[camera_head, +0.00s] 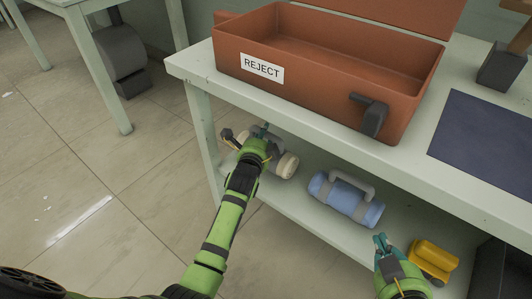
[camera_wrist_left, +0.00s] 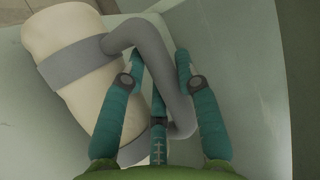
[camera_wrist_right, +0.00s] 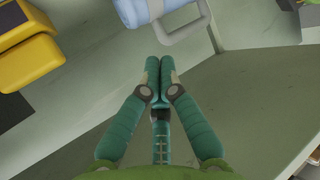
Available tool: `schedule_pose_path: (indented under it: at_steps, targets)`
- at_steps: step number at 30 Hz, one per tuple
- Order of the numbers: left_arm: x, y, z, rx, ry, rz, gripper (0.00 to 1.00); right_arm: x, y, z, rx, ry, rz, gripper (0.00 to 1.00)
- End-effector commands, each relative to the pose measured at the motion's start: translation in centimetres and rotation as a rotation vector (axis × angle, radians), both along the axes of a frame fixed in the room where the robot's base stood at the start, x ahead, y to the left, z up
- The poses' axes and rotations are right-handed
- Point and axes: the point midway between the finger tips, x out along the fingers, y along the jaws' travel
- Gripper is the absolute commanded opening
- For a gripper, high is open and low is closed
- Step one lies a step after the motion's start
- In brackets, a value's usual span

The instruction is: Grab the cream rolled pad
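The cream rolled pad (camera_wrist_left: 65,75) has grey straps and a grey handle (camera_wrist_left: 168,65). It lies on the lower shelf (camera_head: 305,203), partly hidden by my left arm in the head view, where its cream end (camera_head: 287,165) shows. My left gripper (camera_wrist_left: 160,60) is at the handle, with a finger on each side of the bar. The fingers stand apart, and I see no clear grip on the handle. My right gripper (camera_wrist_right: 159,62) is shut and empty, in front of the shelf, near a blue rolled pad (camera_head: 345,200) with a light grey handle.
A yellow object (camera_head: 433,259) lies right of the blue pad on the shelf. Above is the tabletop (camera_head: 300,122) with an open orange case (camera_head: 310,80) labelled REJECT and a dark blue mat (camera_head: 488,140). The tiled floor (camera_head: 90,160) at left is mostly clear.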

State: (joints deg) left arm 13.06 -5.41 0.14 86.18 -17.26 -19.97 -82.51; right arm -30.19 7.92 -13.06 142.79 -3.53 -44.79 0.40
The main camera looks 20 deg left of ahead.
Motion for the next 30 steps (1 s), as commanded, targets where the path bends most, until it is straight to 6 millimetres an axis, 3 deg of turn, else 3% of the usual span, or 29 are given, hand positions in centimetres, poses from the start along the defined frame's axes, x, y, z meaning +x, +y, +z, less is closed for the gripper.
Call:
schedule_pose_path:
  at_steps: [17, 23, 30]
  targets:
    - [0.0, 0.0, 0.3, 0.002, -0.002, -0.001, 0.00, -0.5, -0.4, -0.9, -0.012, 0.055, -0.007, 0.00]
    - [0.1, 0.2, 0.9, 0.002, -0.002, -0.001, 0.00, -2.0, -1.4, -3.2, -0.041, 0.197, -0.028, 0.00]
    - [0.3, 0.4, 1.7, 0.003, -0.002, 0.000, 0.00, -5.6, -3.3, -6.6, -0.090, 0.450, -0.062, 0.00]
